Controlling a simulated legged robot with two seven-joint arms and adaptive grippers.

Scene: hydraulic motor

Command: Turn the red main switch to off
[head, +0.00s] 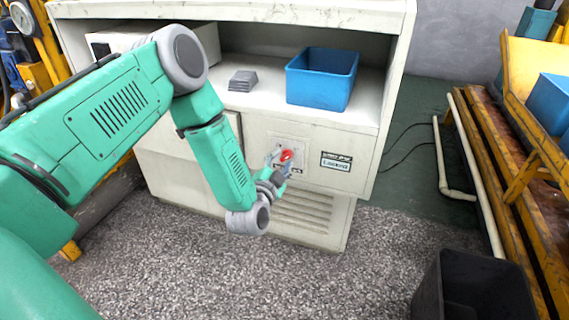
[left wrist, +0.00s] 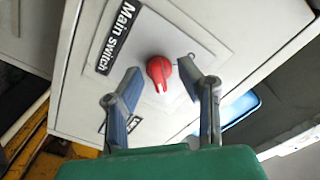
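The red main switch (head: 287,155) is a knob on a pale plate on the front of the cream cabinet. In the left wrist view the red main switch (left wrist: 159,72) sits below a black "Main switch" label (left wrist: 118,36), its narrow grip pointing down in the picture. My left gripper (head: 279,162) is at the panel by the knob. In the left wrist view my left gripper (left wrist: 160,78) is open, with one finger on each side of the knob and a gap to both. My right gripper is not in view.
The cabinet (head: 315,116) has an open shelf with a blue bin (head: 322,80) and a grey stepped block (head: 243,81). A black bin (head: 474,290) stands on the floor at the lower right. An orange rack (head: 530,150) stands at the right. The gravel-like floor before the cabinet is clear.

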